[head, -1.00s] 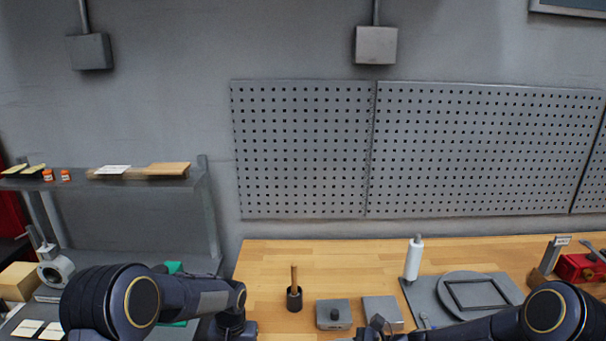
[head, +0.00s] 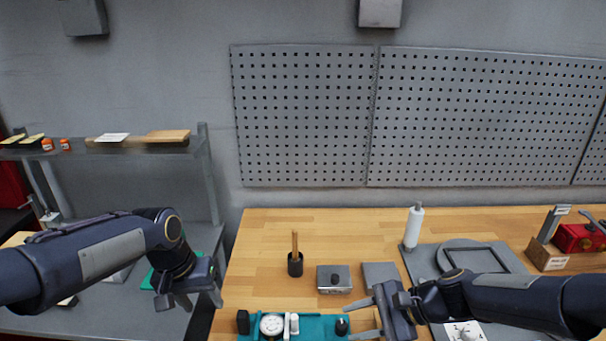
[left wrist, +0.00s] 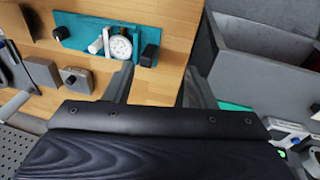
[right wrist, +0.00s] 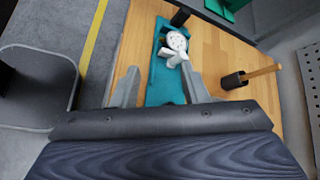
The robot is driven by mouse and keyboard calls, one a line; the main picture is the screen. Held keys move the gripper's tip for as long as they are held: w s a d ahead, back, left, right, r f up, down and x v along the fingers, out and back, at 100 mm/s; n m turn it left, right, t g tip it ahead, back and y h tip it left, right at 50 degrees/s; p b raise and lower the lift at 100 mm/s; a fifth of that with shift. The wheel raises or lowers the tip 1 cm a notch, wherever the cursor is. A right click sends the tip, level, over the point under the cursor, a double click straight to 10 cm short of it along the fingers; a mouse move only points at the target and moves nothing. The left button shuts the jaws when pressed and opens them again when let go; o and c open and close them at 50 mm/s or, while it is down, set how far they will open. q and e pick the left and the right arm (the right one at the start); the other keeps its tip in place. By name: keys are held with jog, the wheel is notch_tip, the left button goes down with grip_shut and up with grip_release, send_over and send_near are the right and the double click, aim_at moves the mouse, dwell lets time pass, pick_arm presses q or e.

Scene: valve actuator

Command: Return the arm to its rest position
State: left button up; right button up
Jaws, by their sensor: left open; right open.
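My left gripper (head: 173,302) is open and empty over the grey side bench on the left in the head view. Its two fingers (left wrist: 158,88) also show apart in the left wrist view, with nothing between them. My right gripper (head: 366,313) is open and empty above the front of the wooden table, beside the teal tray (head: 312,329). In the right wrist view its fingers (right wrist: 164,88) are spread, with the teal tray below and beyond them. A round white gauge (head: 272,325) and small white parts (head: 291,322) lie on the tray.
A shelf (head: 95,150) rises at the left. The table's back left is clear.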

pick_arm(q)
jog(key=s+f+t+h+b, duration=0.1)
jog(key=s+t, duration=0.3)
jog(key=s, duration=1.8)
jog(key=shift+f+n+h+b, duration=0.2)
jog(key=shift+n+h+b, duration=0.2)
jog(key=shift+b, duration=0.45)
pick_arm(e)
jog(key=s+d+r+n+t+h, duration=0.1)
jog(key=s+d+n+h, duration=0.2)
jog(key=s+n, duration=0.3)
jog(key=s+d+r+n+t+h, duration=0.1)
jog(key=s+d+n+h, duration=0.3)
jog(key=s, duration=1)
jog(key=shift+d+r+n+t, duration=0.2)
jog(key=shift+d+n+t, duration=0.6)
jog(key=shift+d, duration=0.45)
